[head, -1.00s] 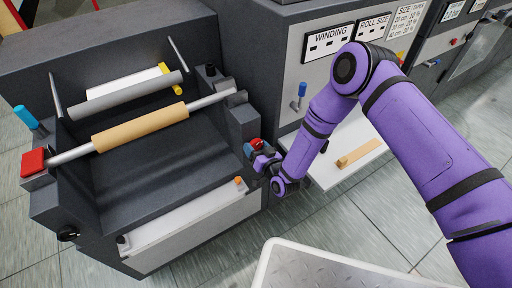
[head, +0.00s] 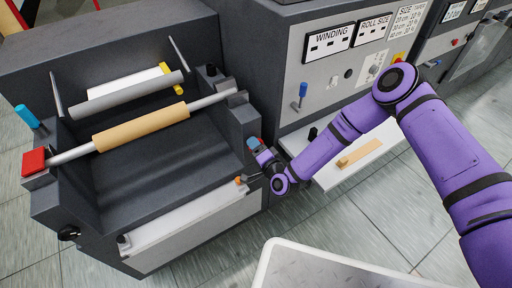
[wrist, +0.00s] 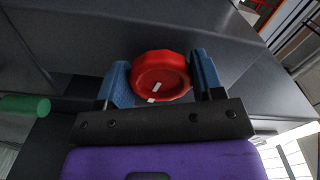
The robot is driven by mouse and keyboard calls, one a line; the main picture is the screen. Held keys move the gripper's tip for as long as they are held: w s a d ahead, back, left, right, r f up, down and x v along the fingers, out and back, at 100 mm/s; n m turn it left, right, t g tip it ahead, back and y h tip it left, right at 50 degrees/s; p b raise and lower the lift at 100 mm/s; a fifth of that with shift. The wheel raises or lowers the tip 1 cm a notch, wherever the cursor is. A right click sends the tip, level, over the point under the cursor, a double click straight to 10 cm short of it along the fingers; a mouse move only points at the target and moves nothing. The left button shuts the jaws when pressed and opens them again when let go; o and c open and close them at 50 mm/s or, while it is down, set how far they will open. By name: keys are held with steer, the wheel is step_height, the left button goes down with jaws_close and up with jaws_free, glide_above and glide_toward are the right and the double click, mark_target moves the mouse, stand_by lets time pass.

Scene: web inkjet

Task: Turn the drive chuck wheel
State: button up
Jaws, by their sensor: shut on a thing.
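The red drive chuck wheel (wrist: 160,78) sits between the two blue fingers of my gripper (wrist: 161,82) in the wrist view. The fingers are closed on its left and right sides. White marks show on the wheel's face. In the head view my gripper (head: 255,146) is at the right side of the dark winding machine (head: 235,125), and it hides the wheel there. A roll with a tan core (head: 140,126) lies across the machine on a metal shaft.
A red block (head: 33,160) is at the shaft's left end. A small orange knob (head: 240,180) is just below and left of my gripper. A control cabinet (head: 330,80) with a blue-handled lever (head: 302,90) stands to the right. A green rod end (wrist: 25,105) shows in the wrist view.

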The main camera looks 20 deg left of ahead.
steer(key=shift+m, duration=1.6)
steer(key=o, duration=0.9)
steer(key=v, duration=1.1)
steer(key=shift+w, duration=0.1)
steer(key=shift+r, duration=0.1)
